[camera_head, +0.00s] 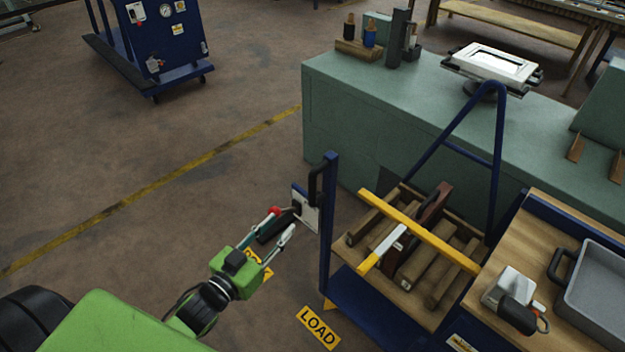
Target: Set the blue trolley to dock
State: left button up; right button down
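The blue trolley (327,235) stands at the centre right, with a blue frame and a wooden deck. On its left post is a black upright handle (316,183) and a pale plate (306,210). A dark bar (276,227) juts left from this plate. My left gripper (284,221) is just left of the plate, its fingers apart with the dark bar between or behind them. I cannot tell whether they touch it. A red tip shows by the far finger. A yellow LOAD sign (318,327) lies low in front; another yellow sign (257,264) is mostly hidden by my gripper.
The deck holds several wooden blocks (423,265) under a yellow bar (420,232). A green bench (345,105) is behind the trolley. A wooden worktop (552,215) with a grey tray (600,290) is at right. Another blue cart (150,50) stands far left. Floor at left is clear.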

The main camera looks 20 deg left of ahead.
aim_at(310, 185)
pick_arm(q)
jog(key=shift+t, duration=0.3)
jog(key=w+d+r, duration=0.1)
jog(key=w, duration=0.3)
jog(key=w+d+r+p, duration=0.1)
jog(key=w, duration=0.4)
jog(key=w+d+r, duration=0.1)
jog(key=w+r, duration=0.1)
jog(key=w, duration=0.2)
jog(key=shift+w+d+p, duration=0.3)
jog(key=shift+w, duration=0.05)
grip_shut()
